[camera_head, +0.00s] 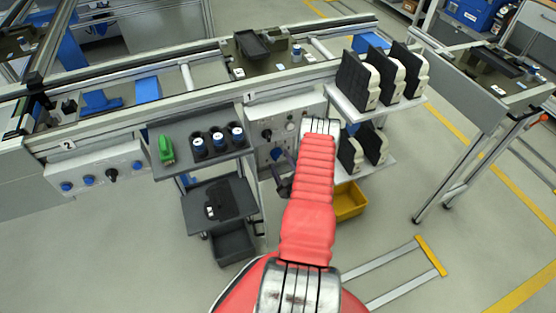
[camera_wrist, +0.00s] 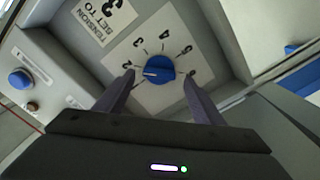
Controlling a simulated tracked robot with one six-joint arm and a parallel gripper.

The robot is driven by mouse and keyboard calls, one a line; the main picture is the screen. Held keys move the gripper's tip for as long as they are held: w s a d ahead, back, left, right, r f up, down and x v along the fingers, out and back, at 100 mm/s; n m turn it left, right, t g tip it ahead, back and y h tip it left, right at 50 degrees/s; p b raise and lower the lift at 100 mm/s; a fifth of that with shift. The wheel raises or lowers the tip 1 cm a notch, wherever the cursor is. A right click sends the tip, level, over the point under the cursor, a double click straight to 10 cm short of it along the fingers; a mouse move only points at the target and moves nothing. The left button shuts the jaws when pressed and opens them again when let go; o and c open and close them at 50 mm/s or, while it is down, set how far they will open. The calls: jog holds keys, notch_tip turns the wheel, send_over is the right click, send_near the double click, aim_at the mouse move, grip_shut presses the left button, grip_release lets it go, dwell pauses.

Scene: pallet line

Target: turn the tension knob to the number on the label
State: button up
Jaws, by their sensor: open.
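The blue tension knob (camera_wrist: 158,70) sits on a white dial plate with printed numbers. Its white mark points left, close to the 2. The label (camera_wrist: 103,18) beside the dial reads "TENSION SET TO 3" and appears tilted in the wrist view. My gripper (camera_wrist: 160,79) is open, with one dark finger on each side of the knob. Gaps show between the fingertips and the knob; I cannot tell how deep they reach. In the head view, my red arm reaches to the grey panel (camera_head: 267,112) and hides part of it.
A blue button (camera_wrist: 20,78) sits on the panel to the left. In the head view, a shelf with dark and white parts (camera_head: 382,75) stands right of my arm, a yellow bin (camera_head: 349,201) below it. A grey tray (camera_head: 176,130) with a green object is to the left.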

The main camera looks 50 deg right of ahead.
aim_at(277, 154)
jog(key=shift+x, duration=1.3)
jog(key=shift+c, duration=0.2)
